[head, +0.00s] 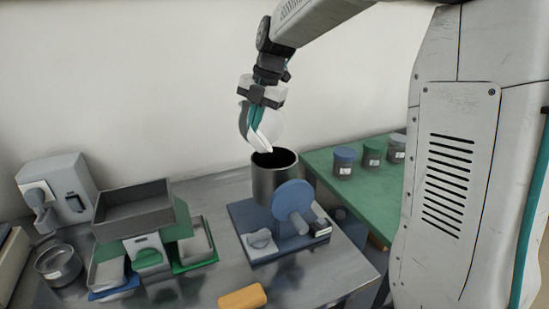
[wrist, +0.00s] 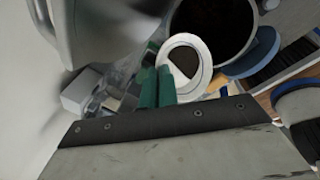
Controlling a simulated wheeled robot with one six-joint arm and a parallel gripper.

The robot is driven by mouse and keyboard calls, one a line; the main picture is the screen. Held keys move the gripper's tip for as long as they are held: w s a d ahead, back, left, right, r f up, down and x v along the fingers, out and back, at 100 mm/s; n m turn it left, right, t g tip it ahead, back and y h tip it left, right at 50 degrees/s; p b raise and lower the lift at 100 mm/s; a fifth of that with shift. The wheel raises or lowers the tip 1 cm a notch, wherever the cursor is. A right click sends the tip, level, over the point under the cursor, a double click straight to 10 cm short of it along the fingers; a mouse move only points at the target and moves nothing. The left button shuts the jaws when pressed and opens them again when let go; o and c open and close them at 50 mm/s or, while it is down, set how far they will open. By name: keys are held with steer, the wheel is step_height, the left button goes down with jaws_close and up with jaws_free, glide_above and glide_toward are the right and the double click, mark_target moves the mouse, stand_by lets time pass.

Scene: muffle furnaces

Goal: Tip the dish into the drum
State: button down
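My gripper (head: 256,126) hangs from the arm above the drum, its green fingers shut on a small white dish (head: 263,144). The dish is tilted, its low edge close over the drum's mouth. In the wrist view the dish (wrist: 204,54) shows as a white ring with a dark patch inside, at the tips of my green fingers (wrist: 156,88). The grey metal drum (head: 270,187) has a dark open top and stands on a blue base; it also shows in the wrist view (wrist: 214,25). Whether anything is leaving the dish cannot be told.
A blue disc (head: 293,199) stands at the drum's front. Left on the metal table are a grey tray (head: 135,208), a round pan (head: 58,264) and a grey device (head: 65,183). Several lidded jars (head: 344,163) stand on a green surface at right. A yellow block (head: 242,298) lies in front.

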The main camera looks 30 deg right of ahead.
steer(key=shift+d+r+y, duration=0.1)
steer(key=shift+d+y, duration=0.05)
steer(key=shift+y, duration=0.15)
steer(key=shift+s+d+r+t+y, duration=0.2)
steer(key=shift+d+t+y, duration=0.1)
steer(key=shift+d+y, duration=0.3)
steer(key=shift+a, duration=0.15)
steer(key=shift+s+d+r+y, duration=0.15)
steer(key=shift+d+y, duration=0.45)
steer(key=shift+y, duration=0.2)
steer(key=shift+t, duration=0.3)
steer(key=shift+s+d+y, duration=0.2)
steer(key=shift+d+y, duration=0.35)
steer(key=shift+y, duration=0.25)
